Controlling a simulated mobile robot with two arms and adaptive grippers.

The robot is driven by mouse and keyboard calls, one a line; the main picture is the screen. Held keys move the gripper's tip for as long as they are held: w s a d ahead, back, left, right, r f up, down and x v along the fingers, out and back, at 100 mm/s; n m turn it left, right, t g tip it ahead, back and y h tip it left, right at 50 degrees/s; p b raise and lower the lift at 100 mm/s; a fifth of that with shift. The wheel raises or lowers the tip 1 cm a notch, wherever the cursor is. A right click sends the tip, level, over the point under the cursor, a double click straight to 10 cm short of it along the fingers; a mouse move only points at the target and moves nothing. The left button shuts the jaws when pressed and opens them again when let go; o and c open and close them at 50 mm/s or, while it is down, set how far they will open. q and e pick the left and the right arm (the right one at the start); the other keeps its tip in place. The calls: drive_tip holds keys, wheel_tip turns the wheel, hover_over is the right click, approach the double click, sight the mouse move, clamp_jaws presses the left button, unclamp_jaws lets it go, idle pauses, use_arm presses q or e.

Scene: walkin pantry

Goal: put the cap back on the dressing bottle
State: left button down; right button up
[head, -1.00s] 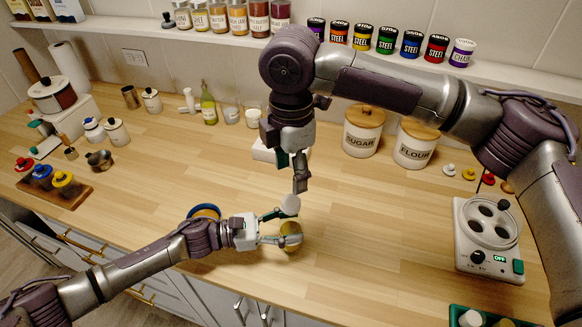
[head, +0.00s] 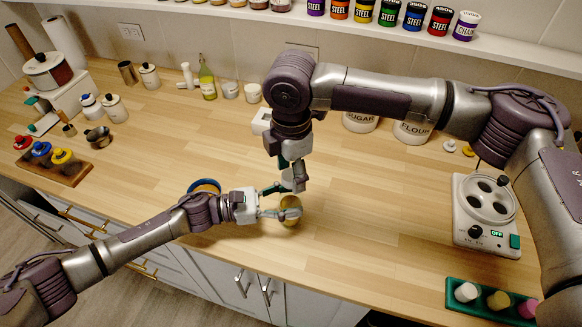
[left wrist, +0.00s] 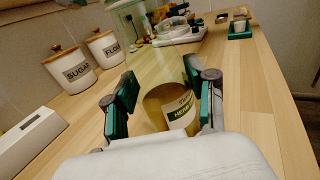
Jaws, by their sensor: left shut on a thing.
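The dressing bottle (head: 290,211) stands on the counter near the front edge, seen from above in gold and pale tones. My left gripper (head: 273,203) is shut around its side. In the left wrist view the see-through bottle (left wrist: 160,75) is between the green-padded fingers, and part of a herb label shows. My right gripper (head: 297,183) points down close above and behind the bottle in the head view. A pale patch shows at its fingertips, but I cannot tell the cap apart from the fingers or whether it touches the bottle.
A blue-rimmed round thing (head: 204,186) lies behind my left forearm. A white appliance (head: 486,215) and a green tray (head: 456,282) with small items are on the right. Canisters (head: 413,132) stand along the wall. The counter right of the bottle is clear.

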clamp_jaws()
drive_tip(key=m, duration=0.5)
drive_tip(key=shift+o, duration=1.2)
unclamp_jaws()
wheel_tip(320, 180, up, 12)
